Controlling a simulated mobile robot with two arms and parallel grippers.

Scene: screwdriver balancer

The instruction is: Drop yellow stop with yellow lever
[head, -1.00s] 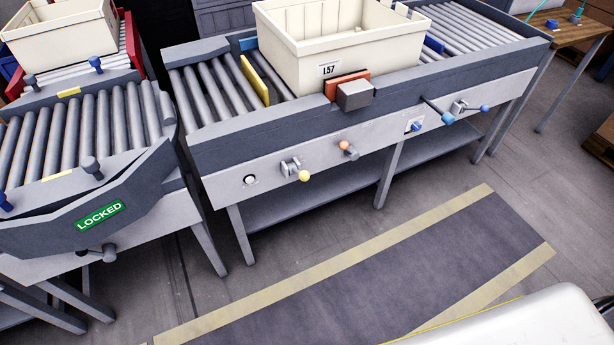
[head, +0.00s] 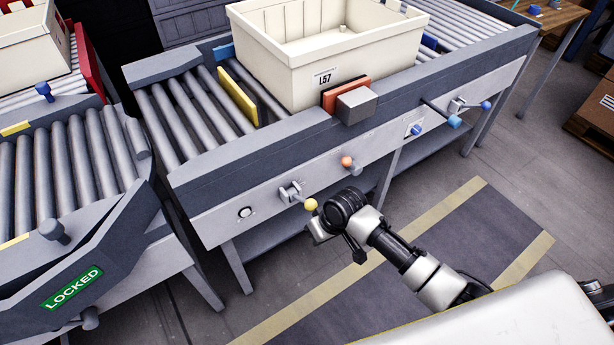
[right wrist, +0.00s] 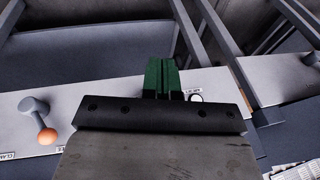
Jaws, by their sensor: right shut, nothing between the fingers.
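The yellow stop (head: 238,94) is an upright yellow plate standing across the rollers, left of the cream tote (head: 320,75). The yellow lever (head: 311,205) has a yellow ball on a grey arm and sticks out from the front panel below the stop. My right gripper (head: 321,229) is just below and beside the yellow ball in the head view; whether it touches cannot be told. In the right wrist view its green fingers (right wrist: 162,77) are shut and empty in front of the panel. The yellow lever is not visible there. My left gripper is out of view.
An orange-knobbed lever (head: 346,162) sits right of the yellow one and also shows in the right wrist view (right wrist: 46,136). An orange plate (head: 345,92) and grey block (head: 358,105) front the tote. Blue knobs (head: 454,122) lie farther right. A "LOCKED" conveyor (head: 72,288) stands left.

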